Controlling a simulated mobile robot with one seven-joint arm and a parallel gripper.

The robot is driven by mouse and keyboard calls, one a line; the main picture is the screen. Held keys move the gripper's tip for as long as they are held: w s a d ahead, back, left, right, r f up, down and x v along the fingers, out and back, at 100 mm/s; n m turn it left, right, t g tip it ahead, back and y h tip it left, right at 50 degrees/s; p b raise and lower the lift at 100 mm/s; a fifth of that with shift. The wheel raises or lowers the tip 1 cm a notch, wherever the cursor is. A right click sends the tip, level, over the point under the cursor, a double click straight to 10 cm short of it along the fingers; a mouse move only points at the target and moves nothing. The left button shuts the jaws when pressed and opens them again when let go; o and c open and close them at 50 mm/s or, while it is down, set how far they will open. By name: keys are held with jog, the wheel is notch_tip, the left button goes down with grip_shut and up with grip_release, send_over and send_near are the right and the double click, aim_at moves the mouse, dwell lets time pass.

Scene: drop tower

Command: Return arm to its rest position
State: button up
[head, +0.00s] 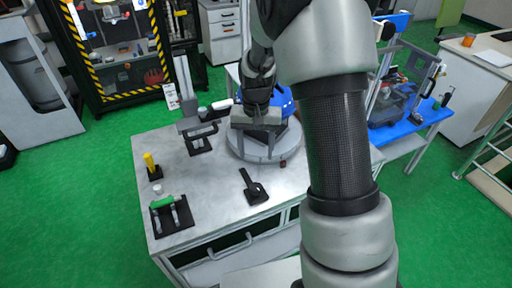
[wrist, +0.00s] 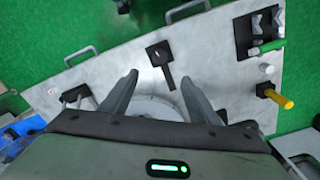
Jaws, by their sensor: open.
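My arm reaches up from the lower right of the head view, and its far end comes down over the workbench (head: 215,185). My gripper (wrist: 161,80) is open, with its two fingers spread apart and nothing seen between them. In the head view my gripper (head: 257,118) is above a round grey platform (head: 250,151), in front of a blue object (head: 284,98). I cannot tell its exact gap to the platform. In the wrist view part of the platform (wrist: 155,105) shows between the fingers. My arm hides the bench's right side in the head view.
A flat black tool (head: 253,188) lies in front of the platform. A grey stand (head: 197,128), a yellow-handled piece (head: 150,161) and a black holder with a green bar (head: 168,212) are to the left. A blue table (head: 410,128) stands right. Green floor (head: 95,190) is clear at left.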

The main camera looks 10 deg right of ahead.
jog(key=shift+r, duration=0.4)
jog(key=s+r+n+t+p, duration=0.1)
jog(key=s+r, duration=0.3)
jog(key=r, duration=0.5)
jog(key=s+r+n+t+p, duration=0.1)
jog(key=s+r+t+p, duration=0.1)
jog(key=s+r, duration=0.5)
jog(key=s+r+n+t+p, duration=0.1)
jog(key=s+r+t, duration=0.1)
jog(key=s+r, duration=0.8)
jog(key=shift+s+r+n+t+p, duration=0.3)
jog(key=shift+s+r+p, duration=0.1)
jog(key=shift+s, duration=0.1)
